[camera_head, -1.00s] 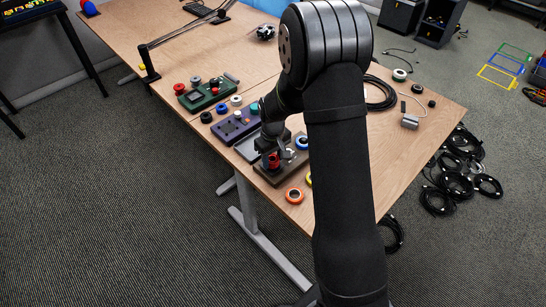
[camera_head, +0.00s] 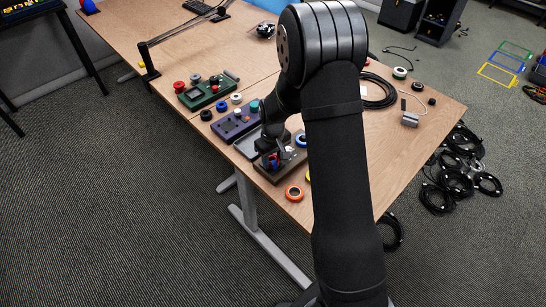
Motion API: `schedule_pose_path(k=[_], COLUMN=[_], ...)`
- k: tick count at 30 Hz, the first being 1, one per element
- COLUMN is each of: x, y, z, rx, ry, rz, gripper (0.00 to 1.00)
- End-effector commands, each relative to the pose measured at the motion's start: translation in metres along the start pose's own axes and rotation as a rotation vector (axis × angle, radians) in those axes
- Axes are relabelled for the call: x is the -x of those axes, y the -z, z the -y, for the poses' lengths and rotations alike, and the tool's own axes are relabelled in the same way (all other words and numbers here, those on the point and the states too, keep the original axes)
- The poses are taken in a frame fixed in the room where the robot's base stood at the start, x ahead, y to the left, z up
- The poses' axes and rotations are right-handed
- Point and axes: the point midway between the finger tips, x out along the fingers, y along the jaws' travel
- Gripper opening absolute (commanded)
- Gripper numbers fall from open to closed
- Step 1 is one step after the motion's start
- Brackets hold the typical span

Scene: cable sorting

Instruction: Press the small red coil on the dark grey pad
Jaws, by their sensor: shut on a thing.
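My gripper (camera_head: 275,160) is low over a dark, low board (camera_head: 282,178) near the table's front edge. My wrist and forearm hide part of the board.
A grey tray (camera_head: 243,149), a purple box (camera_head: 236,123) and a green box (camera_head: 205,95) stand to the left. A black cable coil (camera_head: 379,91) lies behind my arm.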

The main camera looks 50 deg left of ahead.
Motion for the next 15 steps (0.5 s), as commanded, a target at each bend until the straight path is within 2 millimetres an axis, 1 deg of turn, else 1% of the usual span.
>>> schedule_pose_path(k=[9,15], x=[0.001,0.012], y=[0.000,0.000], z=[0.000,0.000], rx=[0.000,0.000], ry=[0.000,-0.001], rz=[0.000,-0.002], gripper=[0.23,0.23])
